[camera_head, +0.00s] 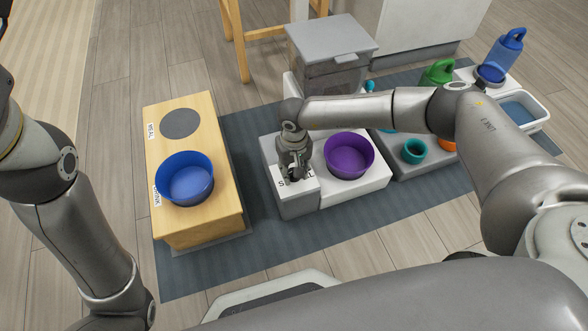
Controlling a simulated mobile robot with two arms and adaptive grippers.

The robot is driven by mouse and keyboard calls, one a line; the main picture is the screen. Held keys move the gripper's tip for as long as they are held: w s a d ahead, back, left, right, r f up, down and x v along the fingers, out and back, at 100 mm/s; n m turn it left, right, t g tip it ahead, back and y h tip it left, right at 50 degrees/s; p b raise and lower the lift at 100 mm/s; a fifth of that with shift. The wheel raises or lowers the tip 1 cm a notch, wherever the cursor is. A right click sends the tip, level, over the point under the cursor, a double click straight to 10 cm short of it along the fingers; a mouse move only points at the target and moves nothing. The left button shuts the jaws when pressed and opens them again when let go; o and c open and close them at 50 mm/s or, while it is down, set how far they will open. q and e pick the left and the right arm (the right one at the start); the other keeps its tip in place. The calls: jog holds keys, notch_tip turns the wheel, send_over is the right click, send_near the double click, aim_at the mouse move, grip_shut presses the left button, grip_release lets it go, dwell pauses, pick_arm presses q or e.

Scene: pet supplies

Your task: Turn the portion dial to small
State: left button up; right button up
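The pet feeder is a grey and white unit with a grey-lidded hopper (331,45) at the back and a purple bowl (349,156) in front. At the left of its base is a block with a white label panel (306,187), where an "S" and an "L" show in part. My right gripper (293,178) points down over this panel, at or just above it. The portion dial is hidden under the gripper, so its setting cannot be read. Whether the fingers are closed on the dial cannot be told. My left arm shows at the left, but its gripper is out of view.
A wooden stand (211,212) at left holds a blue bowl (185,180) and has an empty round spot marked MEAL.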

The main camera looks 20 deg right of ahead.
jog(key=o, duration=1)
jog(key=shift+o, duration=0.2)
notch_tip(320, 180, up, 12)
dwell(0.4)
